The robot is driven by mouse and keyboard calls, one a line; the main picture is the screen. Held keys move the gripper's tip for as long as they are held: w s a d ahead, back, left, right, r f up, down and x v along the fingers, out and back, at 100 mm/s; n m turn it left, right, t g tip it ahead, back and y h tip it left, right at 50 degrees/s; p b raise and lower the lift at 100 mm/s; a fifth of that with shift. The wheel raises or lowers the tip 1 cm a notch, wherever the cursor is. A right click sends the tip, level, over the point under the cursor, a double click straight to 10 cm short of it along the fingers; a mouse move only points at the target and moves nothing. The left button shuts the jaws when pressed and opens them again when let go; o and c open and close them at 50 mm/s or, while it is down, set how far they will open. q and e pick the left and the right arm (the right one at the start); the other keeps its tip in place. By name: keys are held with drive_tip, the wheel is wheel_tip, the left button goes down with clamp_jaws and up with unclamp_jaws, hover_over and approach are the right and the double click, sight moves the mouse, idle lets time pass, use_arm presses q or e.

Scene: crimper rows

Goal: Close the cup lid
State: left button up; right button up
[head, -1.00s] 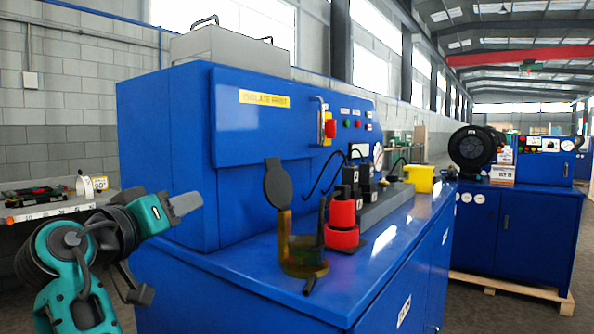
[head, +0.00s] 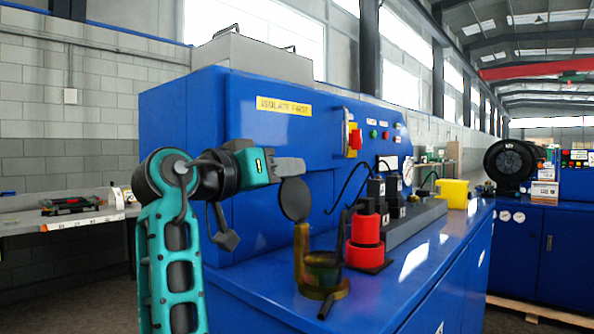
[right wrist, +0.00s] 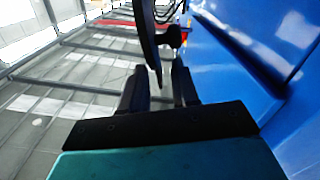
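My right gripper (head: 302,167) is at the lid's top edge in the head view. In the right wrist view my right gripper (right wrist: 159,78) has its two fingers apart, and the lid (right wrist: 147,38) shows nearly edge-on, its lower end in line with the gap. I cannot tell whether they touch. My left gripper is not in view.
Red and black crimper parts (head: 364,232) stand right of the cup. A blue cabinet (head: 240,130) with a yellow label rises behind the lid. A yellow box (head: 453,193) sits farther along the bench. The blue bench top (head: 400,275) is clear at the front right.

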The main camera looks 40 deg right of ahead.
drive_tip(key=shift+w+d, duration=0.15)
drive_tip(key=shift+d, duration=1.65)
clamp_jaws()
